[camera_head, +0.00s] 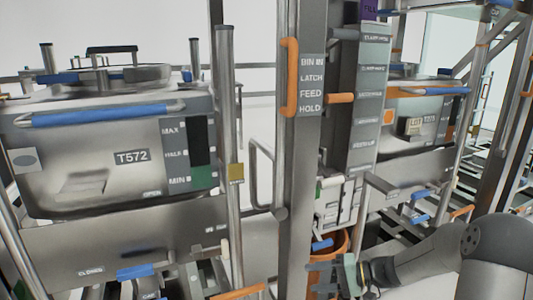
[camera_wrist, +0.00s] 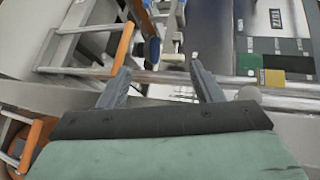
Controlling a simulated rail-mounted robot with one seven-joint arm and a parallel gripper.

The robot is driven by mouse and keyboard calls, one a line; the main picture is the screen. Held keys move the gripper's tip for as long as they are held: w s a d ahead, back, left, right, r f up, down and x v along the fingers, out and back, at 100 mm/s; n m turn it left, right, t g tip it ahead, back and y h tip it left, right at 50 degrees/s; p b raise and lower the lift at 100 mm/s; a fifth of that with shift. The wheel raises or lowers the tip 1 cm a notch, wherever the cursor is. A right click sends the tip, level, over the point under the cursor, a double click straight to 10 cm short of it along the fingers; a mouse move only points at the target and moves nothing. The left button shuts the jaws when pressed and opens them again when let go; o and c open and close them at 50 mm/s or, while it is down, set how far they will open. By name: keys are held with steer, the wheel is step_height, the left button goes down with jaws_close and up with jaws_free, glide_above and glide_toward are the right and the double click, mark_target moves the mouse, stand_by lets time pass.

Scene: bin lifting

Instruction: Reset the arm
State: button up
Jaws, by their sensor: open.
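My gripper (camera_wrist: 158,85) is open in the wrist view, with its two grey fingers apart and nothing between them. In the head view my gripper (camera_head: 318,277) is at the lower middle right, in front of an orange round container (camera_head: 334,243). My grey arm comes in from the lower right corner. The gripper's fingertips are small and partly hard to make out in the head view.
A steel bin marked T572 (camera_head: 100,150) with a blue handle bar stands at the left. A post with an orange handle (camera_head: 290,77) and a BIN IN, LATCH, FEED, HOLD label stands in the middle. A second bin marked T573 (camera_head: 425,115) is at the right. Rails and frames crowd the area.

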steer(key=s+a+r+n+g+h+p, duration=0.2)
steer(key=s+a+r+g+h+p, duration=0.3)
steer(key=s+r, duration=0.45)
steer(key=s+d+r+t+h+p, duration=0.1)
steer(key=s+r+h+p, duration=0.3)
steer(key=s+r+p, duration=0.4)
steer(key=s+d+r+n+h+p, duration=0.1)
steer(key=s+d+r+h+p, duration=0.2)
steer(key=s+r+h+p, duration=0.2)
steer(key=s+r+p, duration=0.3)
steer(key=s+r, duration=0.2)
steer(key=r, duration=0.1)
steer(key=shift+s+r+t, duration=0.15)
steer(key=shift+s+t, duration=0.15)
steer(key=shift+t, duration=0.1)
